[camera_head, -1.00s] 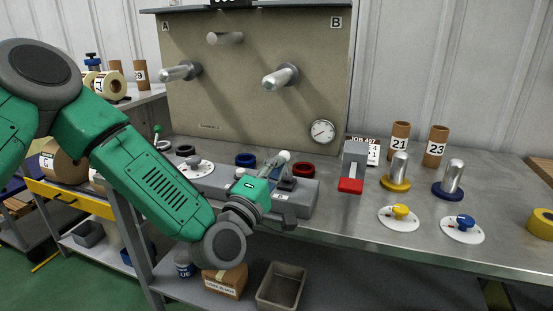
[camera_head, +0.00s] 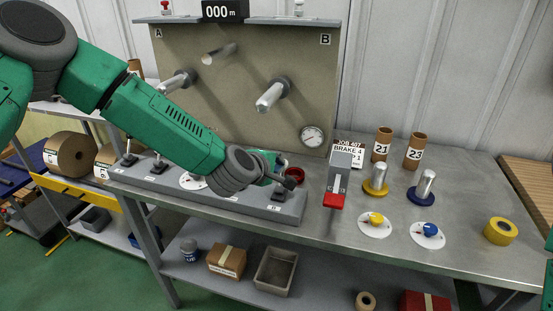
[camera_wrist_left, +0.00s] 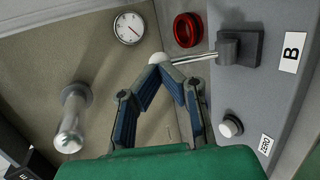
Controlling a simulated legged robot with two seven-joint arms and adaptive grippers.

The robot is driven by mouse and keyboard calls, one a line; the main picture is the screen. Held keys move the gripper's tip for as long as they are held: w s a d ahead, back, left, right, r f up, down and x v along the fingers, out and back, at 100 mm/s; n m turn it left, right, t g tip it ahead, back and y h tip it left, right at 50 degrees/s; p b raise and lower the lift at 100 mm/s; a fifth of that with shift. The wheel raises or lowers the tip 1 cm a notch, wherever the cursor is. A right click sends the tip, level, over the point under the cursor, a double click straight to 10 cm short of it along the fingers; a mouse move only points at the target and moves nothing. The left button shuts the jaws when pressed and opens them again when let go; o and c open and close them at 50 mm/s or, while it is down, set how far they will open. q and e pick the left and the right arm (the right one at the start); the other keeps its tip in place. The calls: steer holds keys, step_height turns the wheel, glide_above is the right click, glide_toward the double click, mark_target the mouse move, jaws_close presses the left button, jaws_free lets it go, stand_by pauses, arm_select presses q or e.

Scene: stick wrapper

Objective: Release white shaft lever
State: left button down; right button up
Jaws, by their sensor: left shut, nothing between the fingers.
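In the left wrist view, a lever has a white ball knob (camera_wrist_left: 157,58), a metal shaft (camera_wrist_left: 196,57) and a dark square base (camera_wrist_left: 240,47) beside the label B. My left gripper (camera_wrist_left: 168,66) is shut and empty. Its fingertips are close to the knob; I cannot tell whether they touch it. In the head view, my left gripper (camera_head: 290,181) is over the right end of the grey lever panel (camera_head: 250,200), and the knob cannot be made out there.
A red ring (camera_wrist_left: 187,30) and a round button (camera_wrist_left: 230,126) are near the lever. The backboard (camera_head: 235,115) with metal spindles (camera_head: 270,96) and a gauge (camera_head: 312,136) rises behind. A grey box with a red lever (camera_head: 334,199) stands right of the panel.

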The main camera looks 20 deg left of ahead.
arm_select(q)
steer(key=shift+w, duration=0.35)
arm_select(e)
steer(key=shift+r, duration=0.2)
arm_select(q)
steer(key=shift+a+r+p, duration=0.1)
steer(key=shift+r+p, duration=0.05)
steer(key=shift+p, duration=0.15)
arm_select(e)
steer(key=shift+s+r, duration=0.1)
